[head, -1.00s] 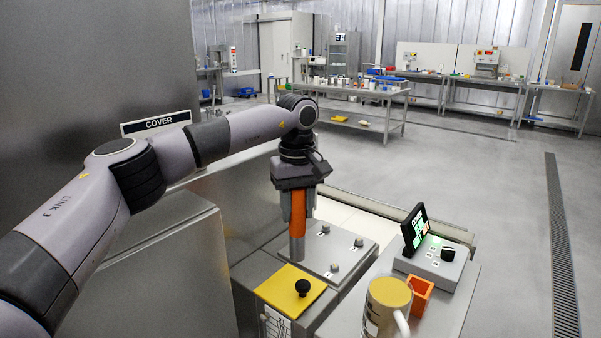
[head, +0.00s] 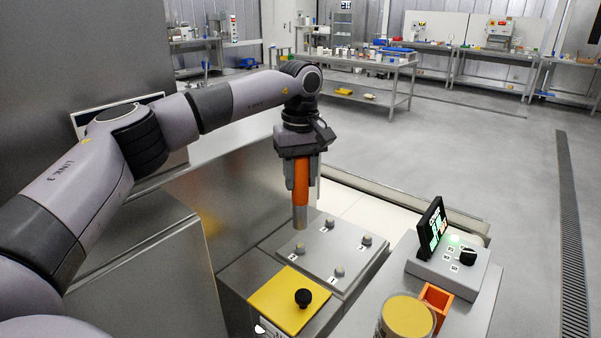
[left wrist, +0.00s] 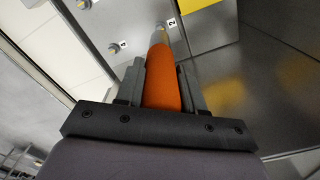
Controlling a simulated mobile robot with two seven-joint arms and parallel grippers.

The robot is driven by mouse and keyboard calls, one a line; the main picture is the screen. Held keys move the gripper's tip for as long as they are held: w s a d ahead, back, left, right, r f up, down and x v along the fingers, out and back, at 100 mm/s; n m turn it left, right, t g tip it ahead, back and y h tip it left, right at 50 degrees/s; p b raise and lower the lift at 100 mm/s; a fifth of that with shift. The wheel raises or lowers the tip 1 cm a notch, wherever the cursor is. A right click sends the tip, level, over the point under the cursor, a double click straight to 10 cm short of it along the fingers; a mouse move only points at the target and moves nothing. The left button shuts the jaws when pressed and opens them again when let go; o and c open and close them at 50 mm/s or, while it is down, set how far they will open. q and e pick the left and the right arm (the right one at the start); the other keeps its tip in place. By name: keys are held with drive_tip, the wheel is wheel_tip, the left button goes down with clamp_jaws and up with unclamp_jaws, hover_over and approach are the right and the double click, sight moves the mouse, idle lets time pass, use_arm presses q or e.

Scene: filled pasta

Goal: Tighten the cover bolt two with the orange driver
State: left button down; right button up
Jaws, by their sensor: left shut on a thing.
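My left gripper (head: 301,181) is shut on the orange driver (head: 301,185), which hangs upright with its grey shaft pointing down. The driver's orange handle also fills the middle of the left wrist view (left wrist: 162,85). The grey cover plate (head: 320,250) lies below with a bolt near each corner. In the left wrist view the shaft tip lines up with the bolt beside label 2 (left wrist: 171,22). In the head view the tip is over the left bolt (head: 299,248), with a visible gap between them. My right gripper is not in view.
A yellow plate with a black knob (head: 303,297) lies in front of the cover. To the right are a control box with a lit screen (head: 432,228), an orange bin (head: 436,297) and a yellow-topped canister (head: 407,315). A metal wall stands at left.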

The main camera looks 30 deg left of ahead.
sight(301, 194)
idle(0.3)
use_arm(q)
drive_tip(key=shift+f+b, duration=0.65)
drive_tip(key=shift+f, duration=2.05)
drive_tip(key=shift+f+b, duration=0.35)
drive_tip(key=shift+f, duration=0.5)
drive_tip(key=shift+f+p, duration=0.1)
drive_tip(key=shift+p, duration=0.35)
idle(0.4)
drive_tip(key=shift+r+p, duration=0.6)
drive_tip(key=shift+r, duration=1.95)
